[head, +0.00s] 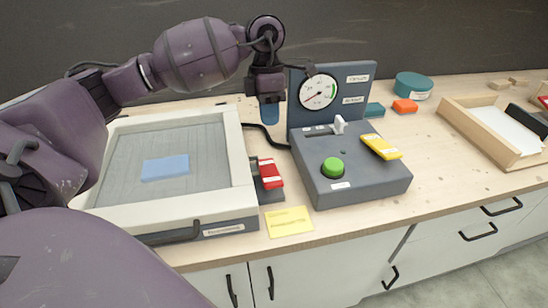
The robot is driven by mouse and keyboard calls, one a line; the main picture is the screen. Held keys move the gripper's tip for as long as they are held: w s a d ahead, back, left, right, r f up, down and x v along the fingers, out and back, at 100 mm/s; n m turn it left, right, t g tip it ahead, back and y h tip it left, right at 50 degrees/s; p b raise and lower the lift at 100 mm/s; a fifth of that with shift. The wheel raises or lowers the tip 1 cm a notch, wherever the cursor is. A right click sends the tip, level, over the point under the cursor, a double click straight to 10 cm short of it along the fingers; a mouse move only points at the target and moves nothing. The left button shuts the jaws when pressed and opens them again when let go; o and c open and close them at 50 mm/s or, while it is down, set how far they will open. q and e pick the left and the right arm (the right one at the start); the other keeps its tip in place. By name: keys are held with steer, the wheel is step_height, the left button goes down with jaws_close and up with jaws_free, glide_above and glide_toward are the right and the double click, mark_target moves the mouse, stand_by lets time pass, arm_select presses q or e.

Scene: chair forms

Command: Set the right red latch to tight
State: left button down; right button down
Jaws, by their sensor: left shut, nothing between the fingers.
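The red latch (270,173) sits on a dark mount at the right side of a pale-framed box (241,165) with a grey ribbed panel. The latch looks tilted, and its setting cannot be read. My left gripper (269,116) points down behind and above the latch, near the left edge of the gauge panel. It is shut and empty, apart from the latch. My left arm covers the box's left side, so any latch there is hidden. My right gripper is out of view.
A grey control box (352,185) with a green button (333,168), yellow lever (381,147) and upright gauge (318,92) stands right of the latch. A yellow note (289,222) lies in front. A wooden tray (480,131) is far right.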

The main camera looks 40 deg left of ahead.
arm_select(q)
steer(key=shift+w+a, duration=0.15)
steer(key=shift+r, duration=0.1)
steer(key=b, duration=0.1)
glide_toward(273, 177)
steer(key=x, duration=0.6)
steer(key=shift+f, duration=0.7)
